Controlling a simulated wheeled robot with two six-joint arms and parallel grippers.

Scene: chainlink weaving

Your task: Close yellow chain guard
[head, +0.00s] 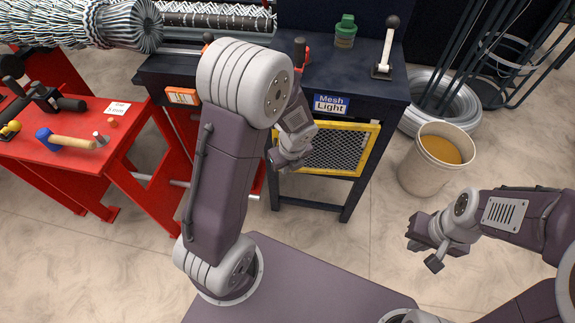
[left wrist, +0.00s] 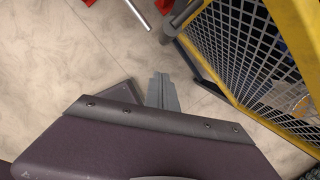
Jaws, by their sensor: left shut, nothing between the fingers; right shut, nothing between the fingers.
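The yellow chain guard (head: 340,150) is a yellow-framed mesh panel under the dark workbench, below the "Mesh Light" label. My left gripper (head: 284,165) is shut and empty at the guard's left side, and hides part of that side. In the left wrist view the guard (left wrist: 245,50) fills the upper right, its frame running down to the right. My shut left fingers (left wrist: 161,92) point beside it, with a gap of floor between them and the mesh. I cannot tell exactly how far the guard stands open. My right gripper (head: 428,252) is shut and empty over the floor, lower right.
A red table (head: 75,150) with a blue-headed hammer (head: 65,140) stands left. The dark workbench (head: 365,85) carries a lever (head: 388,45) and a green-capped jar (head: 345,30). A bucket (head: 420,175) and wire coils (head: 455,115) stand right. The floor before the guard is clear.

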